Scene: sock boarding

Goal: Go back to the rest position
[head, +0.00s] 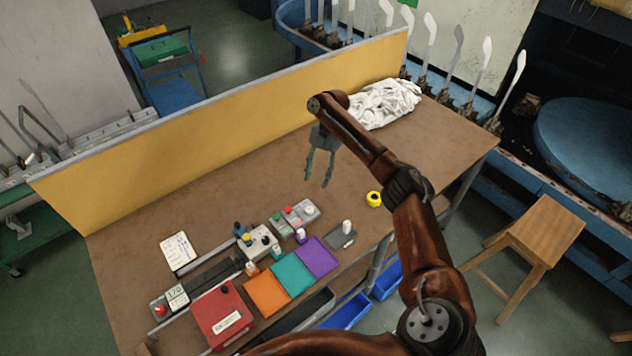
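My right gripper (319,170) hangs over the brown table (230,190), fingers pointing down and spread apart, with nothing between them. Its arm reaches in from the lower right and bends down at the wrist. A pile of white socks (385,103) lies at the far right end of the table, behind the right wrist and partly hidden by it. My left gripper is not in view.
A yellow partition (220,130) runs along the table's back edge. Orange (267,293), teal (293,273) and purple (317,256) mats, a red box (222,318) and small control boxes crowd the front. A yellow tape roll (374,198) lies near the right arm. A wooden stool (535,230) stands right.

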